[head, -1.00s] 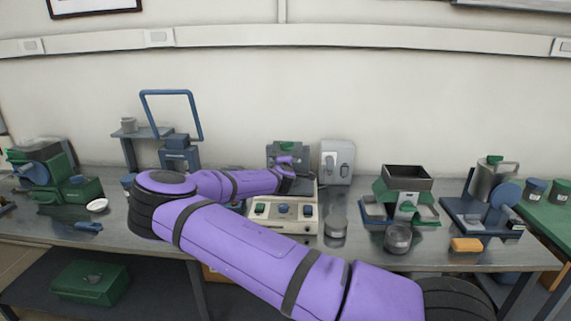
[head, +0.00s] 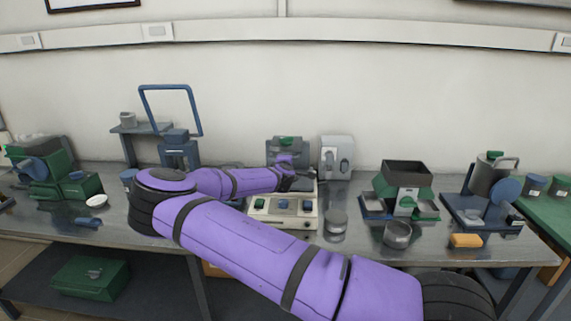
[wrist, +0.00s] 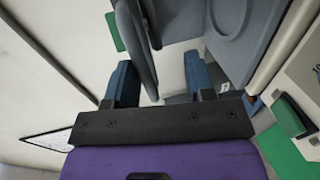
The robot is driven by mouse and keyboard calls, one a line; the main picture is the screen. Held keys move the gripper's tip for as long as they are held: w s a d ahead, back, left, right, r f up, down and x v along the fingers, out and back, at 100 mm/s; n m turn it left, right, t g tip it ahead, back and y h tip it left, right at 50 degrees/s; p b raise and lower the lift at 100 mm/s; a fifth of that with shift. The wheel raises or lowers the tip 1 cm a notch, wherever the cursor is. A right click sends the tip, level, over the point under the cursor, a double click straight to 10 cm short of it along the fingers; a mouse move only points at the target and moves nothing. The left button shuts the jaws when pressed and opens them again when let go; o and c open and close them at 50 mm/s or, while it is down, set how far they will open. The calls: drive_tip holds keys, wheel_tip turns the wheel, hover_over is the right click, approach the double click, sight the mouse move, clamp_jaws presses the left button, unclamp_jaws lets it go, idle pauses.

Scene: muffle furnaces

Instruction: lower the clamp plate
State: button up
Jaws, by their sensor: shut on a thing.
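A grey device with a green top (head: 286,142) stands at the back of the bench, behind the cream control box; my arm's end partly covers it. My gripper (head: 290,180) is at the front of this device, small and dark in the head view. In the wrist view my gripper (wrist: 160,82) has two blue fingers, set apart. A grey plate-like part (wrist: 136,42) reaches down between them, close to the left finger, and I take it to be the clamp plate. My gripper is shut on it. The exact contact is hard to see.
A grey double-switch unit (head: 336,157) stands right of the device. A blue-framed stand (head: 178,150) is left, behind my arm.

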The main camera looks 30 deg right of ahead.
drive_tip(key=v, duration=1)
drive_tip(key=shift+s+a, duration=0.2)
drive_tip(key=shift+s, duration=0.15)
drive_tip(key=s+d+f+m+g+y, duration=0.1)
drive_tip(key=s+f+m+g+y, duration=0.15)
drive_tip(key=s+m+g, duration=0.6)
drive_tip(key=s+a+r+m+y, duration=0.25)
drive_tip(key=s+a+r, duration=0.25)
drive_tip(key=s+r, duration=0.4)
drive_tip(key=s+a+r+m+y, duration=0.1)
drive_tip(key=s+a+r+y, duration=0.3)
drive_tip(key=s+r, duration=0.45)
drive_tip(key=s+a+r, duration=0.2)
drive_tip(key=s+r, duration=0.3)
drive_tip(key=s, duration=0.3)
drive_tip(key=s+a+r, duration=0.2)
drive_tip(key=s+r, duration=0.4)
drive_tip(key=s, duration=0.2)
drive_tip(key=shift+s+n+t, duration=0.25)
drive_tip(key=shift+n+t, duration=0.1)
drive_tip(key=shift+n, duration=0.05)
